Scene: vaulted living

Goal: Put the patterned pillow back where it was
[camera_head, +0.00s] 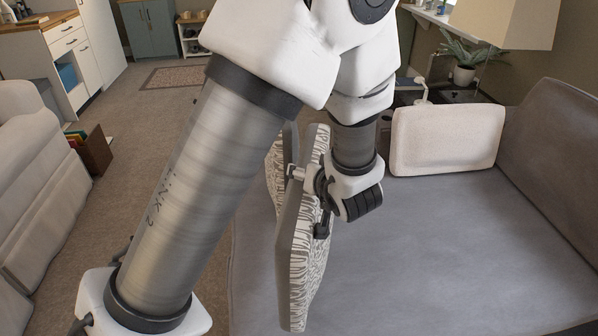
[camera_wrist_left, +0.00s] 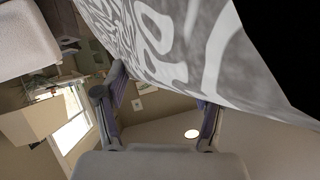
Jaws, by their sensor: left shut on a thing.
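The patterned pillow (camera_head: 298,262), grey-white with a wavy print, stands upright and nearly edge-on above the front-left part of the grey sofa seat (camera_head: 430,235). My left gripper (camera_head: 308,200) is shut on this pillow from its right side, partly covering it. In the left wrist view the pillow (camera_wrist_left: 185,45) fills the top between the two fingers (camera_wrist_left: 160,110). A second piece with a similar print (camera_head: 274,172) shows just behind the held pillow, partly hidden; I cannot tell if they touch. My right gripper is not in view.
A cream pillow (camera_head: 446,138) leans at the sofa's far end, near the grey backrest (camera_head: 565,140). A plant (camera_head: 465,60) and lampshade (camera_head: 505,22) stand behind it. The middle of the seat is clear. Another sofa (camera_head: 40,190) stands at the left, across open carpet.

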